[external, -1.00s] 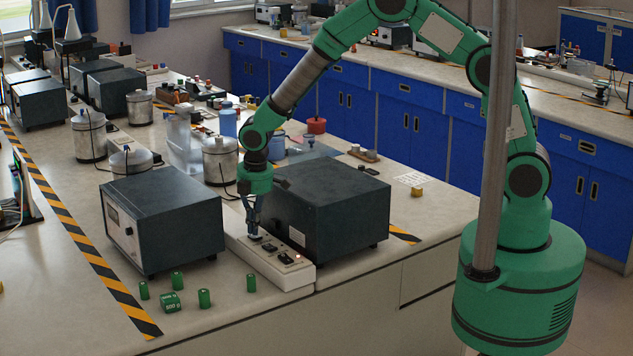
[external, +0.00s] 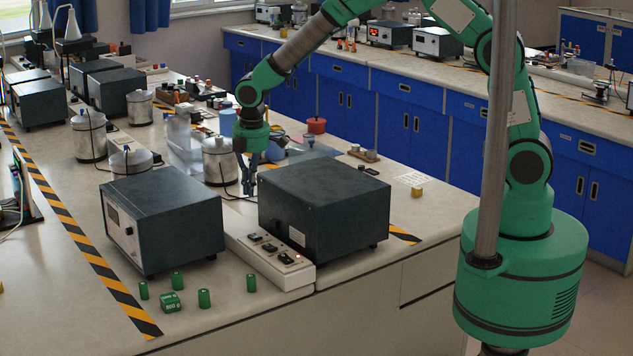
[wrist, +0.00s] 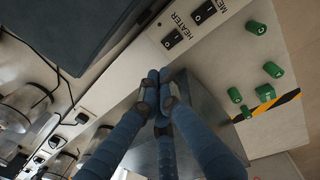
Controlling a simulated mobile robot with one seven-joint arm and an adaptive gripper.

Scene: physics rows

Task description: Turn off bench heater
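A long pale switch strip (external: 240,243) lies on the bench between two dark boxes. Dark rocker switches show near its front end, with a small red light beside the front one. In the wrist view the switch labelled HEATER (wrist: 172,39) sits beside the one labelled METER (wrist: 205,11). I cannot tell which way the heater switch is set. My gripper (external: 250,192) is above the strip, behind the switches and apart from them. Its blue fingers (wrist: 160,88) are drawn together at the tips, with nothing held.
Dark boxes stand left (external: 165,220) and right (external: 325,212) of the strip, leaving a narrow gap. Small green weights (external: 170,301) lie at the front. A metal canister (external: 219,160) and glassware stand behind. A vertical pole (external: 492,150) crosses the external view.

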